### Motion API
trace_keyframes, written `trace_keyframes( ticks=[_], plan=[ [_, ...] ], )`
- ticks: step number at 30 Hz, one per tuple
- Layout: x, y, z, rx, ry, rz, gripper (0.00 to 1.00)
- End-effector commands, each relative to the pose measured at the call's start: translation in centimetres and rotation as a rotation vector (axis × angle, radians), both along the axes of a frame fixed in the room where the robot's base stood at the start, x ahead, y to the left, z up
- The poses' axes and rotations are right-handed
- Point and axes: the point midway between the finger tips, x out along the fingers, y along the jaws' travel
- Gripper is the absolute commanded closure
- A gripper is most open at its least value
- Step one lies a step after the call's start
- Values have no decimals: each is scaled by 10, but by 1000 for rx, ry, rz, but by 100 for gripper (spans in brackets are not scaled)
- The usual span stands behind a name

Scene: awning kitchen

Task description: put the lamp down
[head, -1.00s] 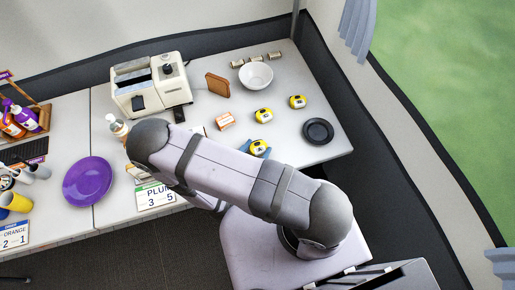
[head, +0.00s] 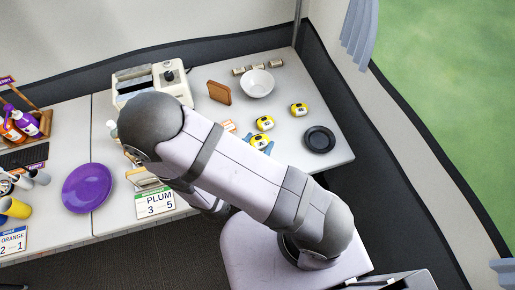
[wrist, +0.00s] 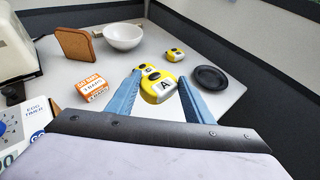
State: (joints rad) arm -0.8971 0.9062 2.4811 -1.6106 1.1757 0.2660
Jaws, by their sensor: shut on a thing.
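A yellow lamp with a black letter A on a white face (wrist: 160,91) sits between the blue fingers of my gripper (wrist: 160,78) in the wrist view. My gripper is shut on it. In the head view my gripper (head: 258,141) and the held lamp (head: 260,142) show just past my arm, over the right part of the white table. Whether the lamp touches the table top is hard to tell. A second yellow lamp (head: 264,123) is close behind it, and a third (head: 299,110) is farther right and back.
A black dish (head: 319,139) lies right of my gripper. An orange-white box (wrist: 92,88) is to its left. Bare table (head: 290,135) shows between the lamps and the dish.

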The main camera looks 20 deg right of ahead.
Motion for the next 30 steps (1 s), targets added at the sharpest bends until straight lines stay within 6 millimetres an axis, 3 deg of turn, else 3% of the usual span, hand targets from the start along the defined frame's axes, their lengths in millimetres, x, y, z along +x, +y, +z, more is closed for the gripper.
trace_keyframes(
  ticks=[7,17,23,30],
  plan=[
    [0,0,10,0,0,0,77],
    [4,9,8,2,-2,12,77],
    [21,52,-1,4,-4,73,77],
    [51,143,4,8,-6,236,77]
  ],
)
